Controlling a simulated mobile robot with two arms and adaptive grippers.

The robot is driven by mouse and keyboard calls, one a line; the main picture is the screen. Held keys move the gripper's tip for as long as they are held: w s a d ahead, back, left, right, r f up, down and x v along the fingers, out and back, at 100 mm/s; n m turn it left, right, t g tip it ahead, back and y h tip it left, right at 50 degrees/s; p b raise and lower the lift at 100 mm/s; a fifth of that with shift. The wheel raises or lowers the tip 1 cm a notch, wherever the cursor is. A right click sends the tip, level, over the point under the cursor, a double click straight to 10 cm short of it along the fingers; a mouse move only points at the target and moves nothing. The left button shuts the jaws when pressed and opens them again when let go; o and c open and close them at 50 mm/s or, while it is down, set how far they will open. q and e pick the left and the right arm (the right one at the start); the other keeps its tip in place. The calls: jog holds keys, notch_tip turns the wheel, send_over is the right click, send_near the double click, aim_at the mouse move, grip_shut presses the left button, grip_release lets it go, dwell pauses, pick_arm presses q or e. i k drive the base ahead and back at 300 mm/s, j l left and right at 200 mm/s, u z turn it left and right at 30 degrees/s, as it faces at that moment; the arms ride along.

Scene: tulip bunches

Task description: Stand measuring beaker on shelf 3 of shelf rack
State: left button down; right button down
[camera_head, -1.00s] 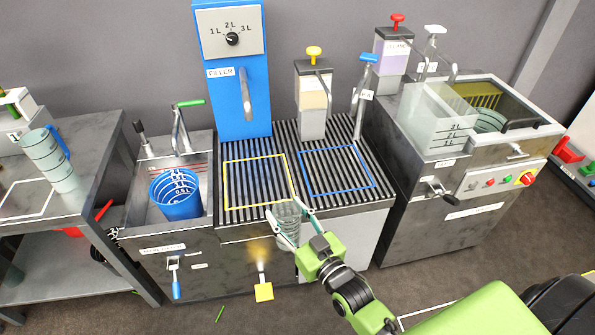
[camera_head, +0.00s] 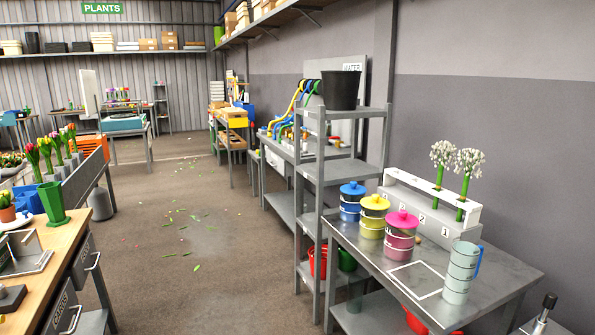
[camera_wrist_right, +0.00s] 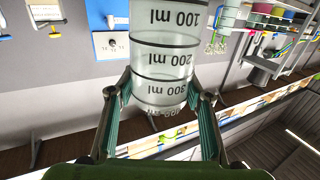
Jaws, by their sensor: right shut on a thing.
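The clear measuring beaker (camera_wrist_right: 165,62) with dark ml marks fills the middle of the right wrist view. My right gripper (camera_wrist_right: 160,98) is shut on it, a finger on each side of its wall. Neither the held beaker nor my right gripper shows in the head view. The grey shelf rack (camera_head: 337,172) stands right of centre in the head view, with several levels. A black pot (camera_head: 340,90) stands on its top level; the level just below looks empty. Lower levels are partly hidden by the table in front. My left gripper is not in view.
A metal table (camera_head: 490,272) in front of the rack holds blue, yellow and pink lidded tins, a white flower stand (camera_head: 432,210) and a pale ringed jug (camera_head: 461,272). Red (camera_head: 320,262) and green buckets sit low at the rack. The aisle floor (camera_head: 200,250) is open.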

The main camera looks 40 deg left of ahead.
aim_at(335, 169)
jog(key=i+j+u, duration=0.2)
jog(key=u, duration=0.25)
jog(key=i+j+u, duration=0.1)
jog(key=i+u, duration=0.2)
jog(key=u, duration=0.15)
jog(key=i+u, duration=0.3)
jog(key=u, duration=0.15)
jog(key=i+u, duration=0.3)
jog(key=u, duration=0.2)
